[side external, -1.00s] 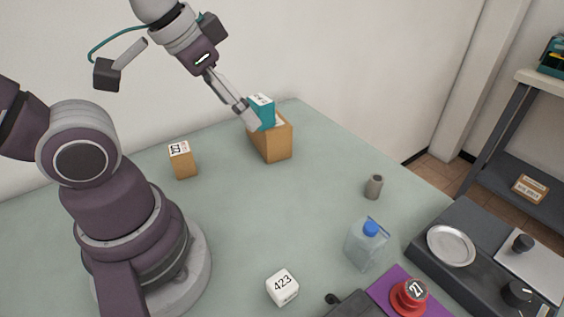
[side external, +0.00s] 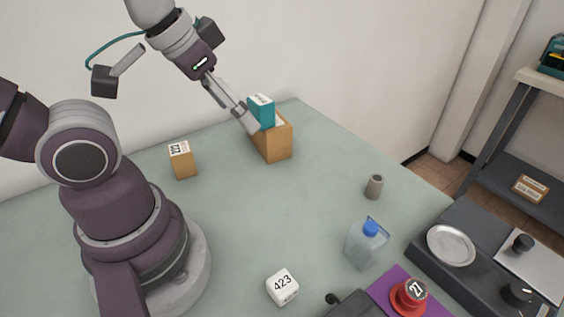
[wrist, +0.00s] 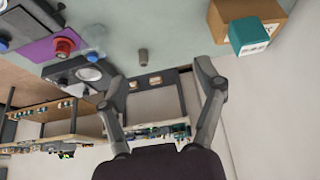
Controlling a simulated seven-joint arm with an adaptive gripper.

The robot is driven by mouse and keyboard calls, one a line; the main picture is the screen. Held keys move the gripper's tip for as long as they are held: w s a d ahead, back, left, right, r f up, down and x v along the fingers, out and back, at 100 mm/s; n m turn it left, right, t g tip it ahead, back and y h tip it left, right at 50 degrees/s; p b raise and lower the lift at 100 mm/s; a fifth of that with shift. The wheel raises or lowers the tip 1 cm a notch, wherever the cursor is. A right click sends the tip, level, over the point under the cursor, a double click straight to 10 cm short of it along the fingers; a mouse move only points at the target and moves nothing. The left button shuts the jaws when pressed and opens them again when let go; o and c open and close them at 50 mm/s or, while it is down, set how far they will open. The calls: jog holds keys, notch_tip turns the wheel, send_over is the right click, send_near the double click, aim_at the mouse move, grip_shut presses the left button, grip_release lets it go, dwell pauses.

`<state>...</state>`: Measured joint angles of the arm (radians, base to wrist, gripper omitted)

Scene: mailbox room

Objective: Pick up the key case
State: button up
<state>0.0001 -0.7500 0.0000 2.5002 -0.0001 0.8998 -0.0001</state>
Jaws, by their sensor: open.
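I cannot tell for certain which thing is the key case. A teal box (side external: 262,113) with a white printed label stands upright at the wooden box (side external: 275,147) near the far table edge; I cannot tell if it sits in it or on it. My gripper (side external: 252,125) is tilted down beside the teal box, its tips partly overlapping it in the side view. In the wrist view, my open gripper (wrist: 165,85) has nothing between its fingers. The teal box (wrist: 248,36) and wooden box (wrist: 225,18) lie to the right, outside the fingers.
A small wooden block marked with digits (side external: 182,161) stands left of the wooden box. A grey cylinder (side external: 374,187), a clear bottle with blue cap (side external: 367,244), a white 423 cube (side external: 282,288) and a red button (side external: 409,296) are nearer. The table middle is clear.

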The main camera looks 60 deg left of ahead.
jog(key=shift+o, duration=0.5)
jog(key=n+g, duration=0.6)
jog(key=n, duration=1.2)
send_near(260, 99)
jog(key=shift+s+a+f, duration=0.2)
jog(key=shift+s+f, duration=0.05)
jog(key=shift+f, duration=0.2)
jog(key=shift+s+a+f, duration=0.15)
jog(key=shift+s+f, duration=0.1)
jog(key=shift+f, duration=0.2)
jog(key=f, duration=1)
jog(key=shift+w+d+f, duration=0.2)
jog(key=shift+w+d, duration=0.15)
jog(key=shift+w, duration=0.05)
jog(key=c, duration=1.3)
